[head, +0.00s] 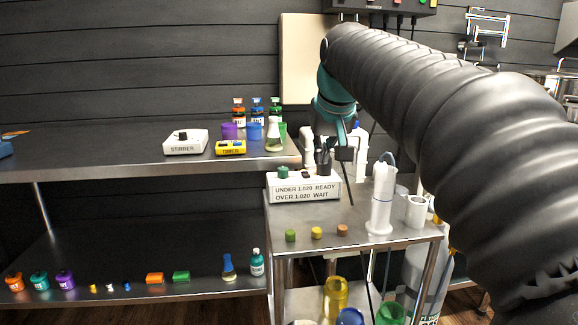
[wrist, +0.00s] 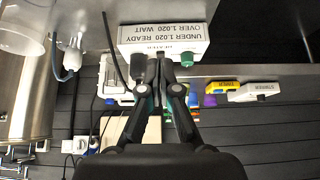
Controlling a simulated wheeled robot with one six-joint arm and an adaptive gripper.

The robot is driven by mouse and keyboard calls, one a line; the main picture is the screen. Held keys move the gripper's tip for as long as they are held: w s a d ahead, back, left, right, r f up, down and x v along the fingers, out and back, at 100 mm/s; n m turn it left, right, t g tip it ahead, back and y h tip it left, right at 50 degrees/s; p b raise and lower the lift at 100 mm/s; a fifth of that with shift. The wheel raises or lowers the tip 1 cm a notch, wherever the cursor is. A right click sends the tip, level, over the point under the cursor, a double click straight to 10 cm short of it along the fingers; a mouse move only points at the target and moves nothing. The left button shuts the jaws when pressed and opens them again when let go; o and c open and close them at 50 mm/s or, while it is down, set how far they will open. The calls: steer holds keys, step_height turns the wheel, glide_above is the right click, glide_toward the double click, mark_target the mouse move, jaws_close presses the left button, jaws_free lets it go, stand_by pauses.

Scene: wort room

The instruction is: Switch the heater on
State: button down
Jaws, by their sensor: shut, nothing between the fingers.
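The white heater box (wrist: 196,46) shows upside down in the wrist view, its label partly legible. A green knob (wrist: 187,59) sits on it. A white card (wrist: 150,34) reading "UNDER 1.020 READY / OVER 1.020 WAIT" stands against it. In the head view the card (head: 303,189) hides most of the heater, and the green knob (head: 283,172) shows above its left part. My gripper (wrist: 161,62) is shut and empty, its tips by the heater's edge, left of the knob in the wrist view. Contact cannot be told. In the head view my gripper (head: 324,165) is small and dark above the card. The heater's switch position is not readable.
The steel cart top (head: 330,217) also holds a white upright device (head: 380,200), a white cup (head: 416,210) and small coloured caps. The left bench carries a stirrer (head: 186,143), a yellow timer (head: 230,148), bottles and a flask (head: 274,135). Space above the cart's front is clear.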

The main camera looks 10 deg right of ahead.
steer(key=w+r, duration=0.4)
steer(key=w, duration=0.4)
steer(key=shift+w+r, duration=0.2)
steer(key=shift+w, duration=0.05)
steer(key=shift+d, duration=0.1)
glide_above(306, 174)
steer(key=s, duration=0.2)
steer(key=f, duration=0.7)
steer(key=shift+w+f, duration=0.2)
steer(key=shift+f, duration=0.1)
step_height(306, 174, down, 3)
steer(key=shift+f+b, duration=0.1)
steer(key=shift+b, duration=0.4)
steer(key=shift+s+f, duration=0.1)
steer(key=shift+f, duration=0.55)
